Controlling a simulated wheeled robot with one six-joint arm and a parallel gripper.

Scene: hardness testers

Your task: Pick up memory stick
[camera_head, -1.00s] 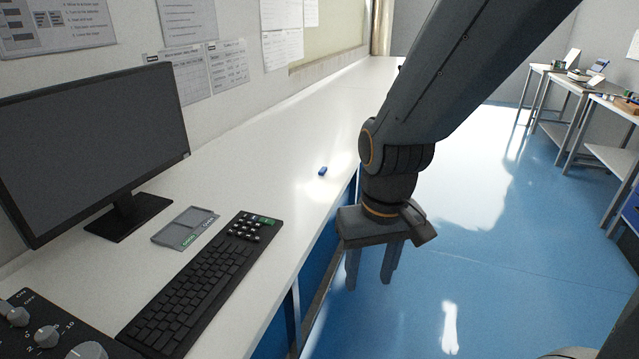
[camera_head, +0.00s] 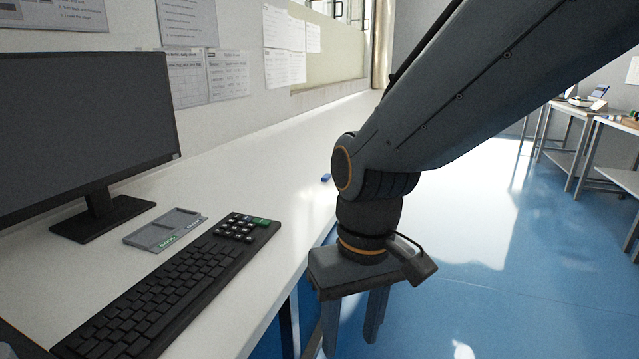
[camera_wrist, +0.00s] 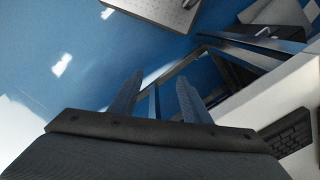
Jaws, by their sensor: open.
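A small blue memory stick (camera_head: 326,177) lies on the white bench top (camera_head: 262,190), near its front edge and partly close behind my arm in the head view. My gripper (camera_head: 350,335) points down beside the bench's front edge, over the floor side, nearer to the camera than the stick. Its two fingers are apart with nothing between them. In the wrist view my gripper (camera_wrist: 158,98) also shows open and empty, with the blue floor and bench frame beyond. I cannot see the stick in the wrist view.
A black keyboard (camera_head: 165,290), a grey tray (camera_head: 160,228) with green label and a monitor (camera_head: 85,130) stand on the bench at left. The keyboard's corner (camera_wrist: 290,130) shows in the wrist view. Side tables (camera_head: 600,125) stand far right. The bench beyond the stick is clear.

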